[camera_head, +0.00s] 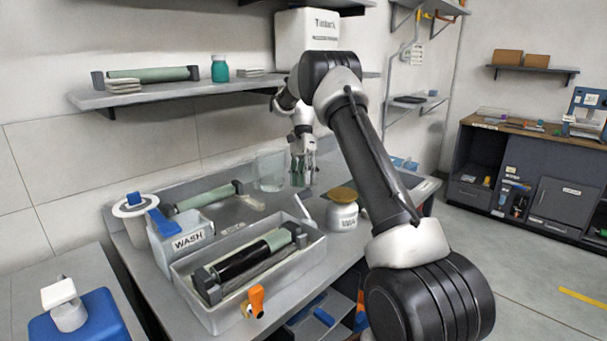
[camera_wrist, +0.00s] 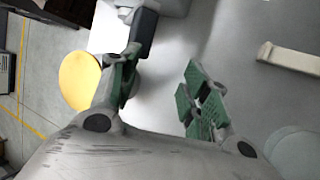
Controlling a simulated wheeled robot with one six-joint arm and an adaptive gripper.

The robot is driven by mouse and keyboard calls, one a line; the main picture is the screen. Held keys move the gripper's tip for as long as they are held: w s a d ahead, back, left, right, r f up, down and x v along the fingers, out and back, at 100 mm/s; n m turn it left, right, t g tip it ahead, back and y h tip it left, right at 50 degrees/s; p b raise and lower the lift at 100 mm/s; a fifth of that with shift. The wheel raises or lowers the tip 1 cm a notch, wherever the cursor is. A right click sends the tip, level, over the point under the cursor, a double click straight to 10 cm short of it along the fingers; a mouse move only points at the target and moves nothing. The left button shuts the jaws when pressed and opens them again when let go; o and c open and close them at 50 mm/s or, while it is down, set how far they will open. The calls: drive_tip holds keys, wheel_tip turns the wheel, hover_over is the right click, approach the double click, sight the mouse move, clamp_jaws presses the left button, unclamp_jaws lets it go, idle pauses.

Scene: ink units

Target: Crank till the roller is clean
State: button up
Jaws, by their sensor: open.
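The roller (camera_head: 243,262) lies in a pale grey tray (camera_head: 216,316) on the bench. Most of its surface is black, with green showing toward its far end. A crank with an orange handle (camera_head: 256,298) is at the tray's near side. My gripper (camera_head: 303,178) is well behind the tray, above the back of the bench and pointing down. In the wrist view my gripper (camera_wrist: 160,92) shows its green finger pads wide apart, with nothing between them. The roller and the crank handle cannot be made out in the wrist view.
A WASH container (camera_head: 188,240) stands left of the tray. A white jar (camera_head: 342,216) with a tan lid stands right of it; a yellow-tan disc (camera_wrist: 80,80) shows beside my finger. A clear beaker (camera_head: 270,172) is left of my gripper. A shelf (camera_head: 180,92) hangs above.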

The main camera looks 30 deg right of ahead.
drive_tip(key=w+d, duration=0.3)
drive_tip(key=w, duration=0.3)
idle(1.0)
